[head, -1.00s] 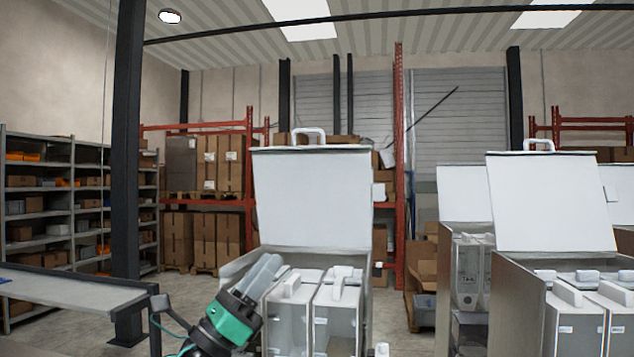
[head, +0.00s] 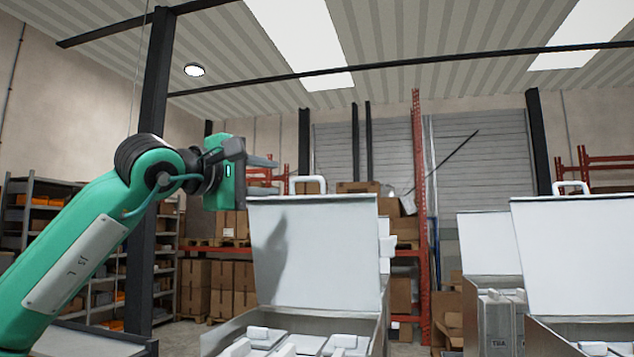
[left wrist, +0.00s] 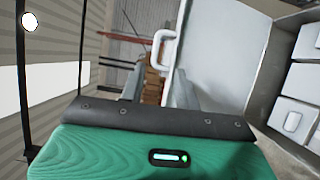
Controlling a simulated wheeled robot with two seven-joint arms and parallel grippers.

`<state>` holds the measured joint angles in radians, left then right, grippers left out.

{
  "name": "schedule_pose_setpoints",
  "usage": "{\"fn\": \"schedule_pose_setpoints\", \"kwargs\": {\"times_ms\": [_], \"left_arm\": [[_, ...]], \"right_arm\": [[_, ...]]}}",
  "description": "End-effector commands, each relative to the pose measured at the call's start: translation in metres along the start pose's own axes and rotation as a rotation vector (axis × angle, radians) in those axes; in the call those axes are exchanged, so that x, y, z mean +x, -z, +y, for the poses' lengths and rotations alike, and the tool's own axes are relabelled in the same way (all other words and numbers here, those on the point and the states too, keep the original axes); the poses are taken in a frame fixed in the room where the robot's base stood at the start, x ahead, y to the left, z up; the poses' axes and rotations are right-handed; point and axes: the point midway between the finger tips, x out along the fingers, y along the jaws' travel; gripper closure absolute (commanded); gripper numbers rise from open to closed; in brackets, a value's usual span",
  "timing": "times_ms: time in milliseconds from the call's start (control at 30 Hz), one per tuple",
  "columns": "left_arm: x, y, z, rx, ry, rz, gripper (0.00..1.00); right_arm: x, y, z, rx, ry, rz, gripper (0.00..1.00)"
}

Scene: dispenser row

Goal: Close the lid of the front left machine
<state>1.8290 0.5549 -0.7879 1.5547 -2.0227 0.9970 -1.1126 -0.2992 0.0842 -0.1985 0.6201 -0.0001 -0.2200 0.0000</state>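The front left machine (head: 377,333) stands in the lower middle of the head view. Its white lid (head: 325,252) stands open, nearly upright, with a white loop handle (head: 307,183) on its top edge. My left gripper (head: 275,168) is raised just left of the handle, near the lid's top. In the left wrist view the gripper (left wrist: 158,82) has its two grey fingers apart. The handle (left wrist: 163,48) shows beyond them, beside the lid (left wrist: 218,50), and nothing is seen between the fingers. My right gripper is not in view.
A second machine with an open lid (head: 573,255) stands at the right, and another open lid (head: 488,243) shows behind it. White containers (head: 300,343) sit inside the front left machine. Shelves and boxed racks stand far behind.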

Motion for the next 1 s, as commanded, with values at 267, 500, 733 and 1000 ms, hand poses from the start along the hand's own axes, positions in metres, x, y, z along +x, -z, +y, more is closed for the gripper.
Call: {"fn": "schedule_pose_setpoints", "kwargs": {"times_ms": [267,500,733,1000], "left_arm": [[0.017,0.006,0.010,0.023,0.006,0.031,0.68],[0.061,0.006,0.011,0.022,0.007,0.028,0.68],[0.100,0.008,0.011,0.020,0.006,0.028,0.68],[0.128,0.009,0.008,0.021,0.004,0.029,0.68]], "right_arm": [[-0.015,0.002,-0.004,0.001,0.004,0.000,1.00],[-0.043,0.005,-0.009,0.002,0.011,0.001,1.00],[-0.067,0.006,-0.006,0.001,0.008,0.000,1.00],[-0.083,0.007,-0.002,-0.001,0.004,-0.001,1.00]]}}
